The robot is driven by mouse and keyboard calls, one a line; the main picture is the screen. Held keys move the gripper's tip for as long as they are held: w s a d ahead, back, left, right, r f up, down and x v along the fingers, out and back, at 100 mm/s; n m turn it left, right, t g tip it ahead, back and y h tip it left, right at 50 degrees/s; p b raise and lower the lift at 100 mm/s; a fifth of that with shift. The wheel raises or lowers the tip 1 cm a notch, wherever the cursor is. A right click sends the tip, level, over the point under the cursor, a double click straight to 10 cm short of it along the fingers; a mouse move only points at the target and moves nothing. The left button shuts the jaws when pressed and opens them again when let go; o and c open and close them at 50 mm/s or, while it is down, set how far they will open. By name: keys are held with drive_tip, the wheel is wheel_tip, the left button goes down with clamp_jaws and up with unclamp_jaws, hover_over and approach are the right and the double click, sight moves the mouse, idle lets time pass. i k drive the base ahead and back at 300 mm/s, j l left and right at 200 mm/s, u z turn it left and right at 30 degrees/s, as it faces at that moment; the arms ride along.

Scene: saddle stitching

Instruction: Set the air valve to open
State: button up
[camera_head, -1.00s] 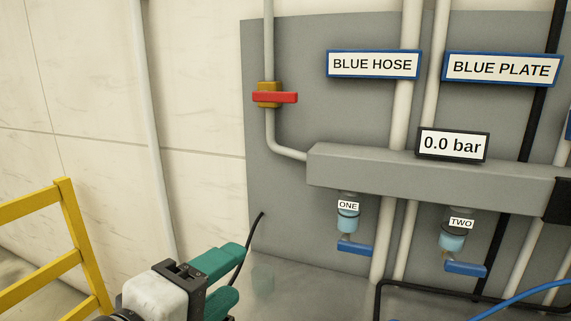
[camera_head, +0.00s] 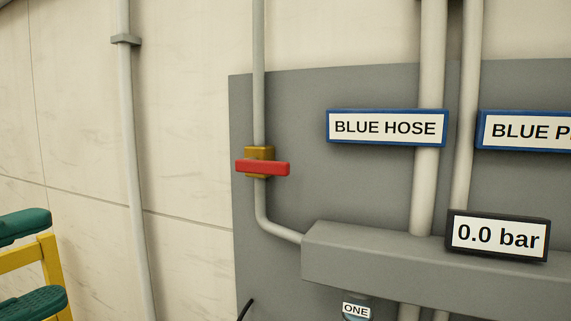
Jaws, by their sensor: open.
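The air valve has a brass-yellow body (camera_head: 259,154) on a thin vertical pipe at the left of the grey panel. Its red handle (camera_head: 262,168) lies crosswise to the pipe, nearly level. My gripper (camera_head: 30,262) shows at the lower left edge as two green fingers, one above the other with a wide gap. It is open with nothing visible between the fingers, and apart from the valve, to its left and lower in the picture. The rest of my gripper is out of frame.
The pipe bends into a grey manifold (camera_head: 370,260) bearing a display (camera_head: 498,236) that reads 0.0 bar. A BLUE HOSE sign (camera_head: 386,128) is right of the valve. A yellow railing (camera_head: 35,255) shows behind my gripper. A wall pipe (camera_head: 130,170) runs upright left of the panel.

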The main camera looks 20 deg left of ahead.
sight(250, 165)
drive_tip(key=i+l, duration=0.1)
drive_tip(key=i, duration=0.85)
